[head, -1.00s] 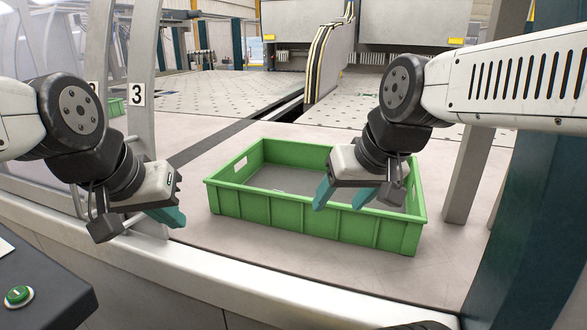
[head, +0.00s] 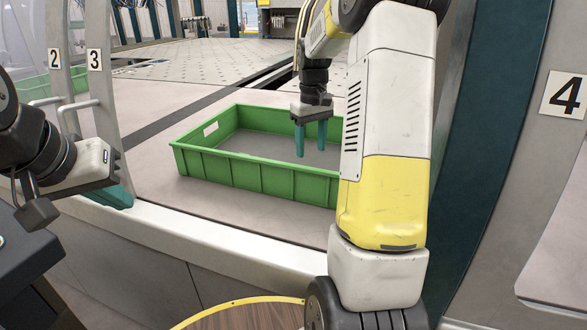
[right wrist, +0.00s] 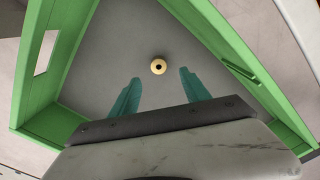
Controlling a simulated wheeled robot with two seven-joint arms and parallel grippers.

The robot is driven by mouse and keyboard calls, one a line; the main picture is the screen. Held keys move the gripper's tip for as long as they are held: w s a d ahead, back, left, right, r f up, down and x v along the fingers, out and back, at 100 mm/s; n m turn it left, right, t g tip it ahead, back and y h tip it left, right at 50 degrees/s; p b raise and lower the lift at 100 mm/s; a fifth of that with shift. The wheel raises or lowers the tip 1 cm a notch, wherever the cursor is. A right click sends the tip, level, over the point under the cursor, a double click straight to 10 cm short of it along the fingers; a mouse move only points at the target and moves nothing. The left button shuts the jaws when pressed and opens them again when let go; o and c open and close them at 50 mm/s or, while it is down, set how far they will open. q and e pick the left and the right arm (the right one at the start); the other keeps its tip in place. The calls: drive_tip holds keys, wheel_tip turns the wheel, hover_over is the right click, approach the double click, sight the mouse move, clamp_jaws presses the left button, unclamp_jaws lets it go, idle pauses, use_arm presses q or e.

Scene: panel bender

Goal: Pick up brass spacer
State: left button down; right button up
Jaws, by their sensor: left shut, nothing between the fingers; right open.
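The brass spacer (right wrist: 158,66) is a small gold ring with a dark hole. It lies on the grey floor of the green crate (head: 258,180), seen in the right wrist view ahead of the fingertips and roughly between their lines. In the head view I cannot make the spacer out. My right gripper (head: 311,152) points down over the crate, open and empty, its teal fingers apart (right wrist: 157,75). The spacer is not between the fingers; their height above it is hard to tell. My left gripper (head: 122,197) is shut and empty at the left, outside the crate.
The crate's walls (right wrist: 52,70) surround the right gripper. My right arm hides the crate's right end in the head view. Grey posts with plates 2 and 3 (head: 95,60) stand at the left. A white ledge (head: 220,242) runs in front of the crate.

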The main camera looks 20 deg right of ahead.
wheel_tip(320, 180, down, 7)
drive_tip(key=shift+w+d+f, duration=0.1)
drive_tip(key=shift+d+f, duration=0.05)
drive_tip(key=shift+f, duration=0.05)
idle(0.3)
clamp_jaws()
